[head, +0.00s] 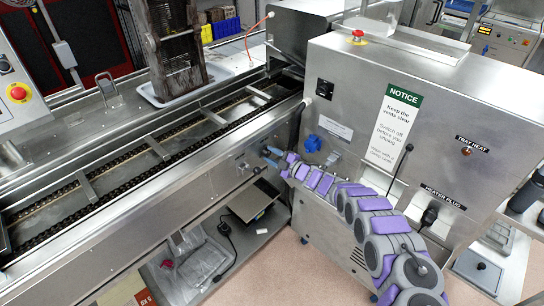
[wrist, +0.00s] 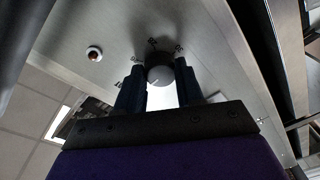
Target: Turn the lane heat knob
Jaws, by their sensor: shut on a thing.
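The lane heat knob (wrist: 159,68), dark grey and round with a light pointer line, is on the metal panel in the wrist view. Dial marks show around its upper rim. My gripper (wrist: 160,86) has one dark finger on each side of the knob and is shut on it. The pointer line slants, running toward the lower left. In the head view my gripper (head: 271,156) reaches the side panel of the conveyor lane (head: 215,178). The knob cannot be made out there behind the fingers.
A steel cabinet (head: 335,85) with a notice (head: 394,125) stands right of my gripper. A shelf (head: 235,250) lies below the lane.

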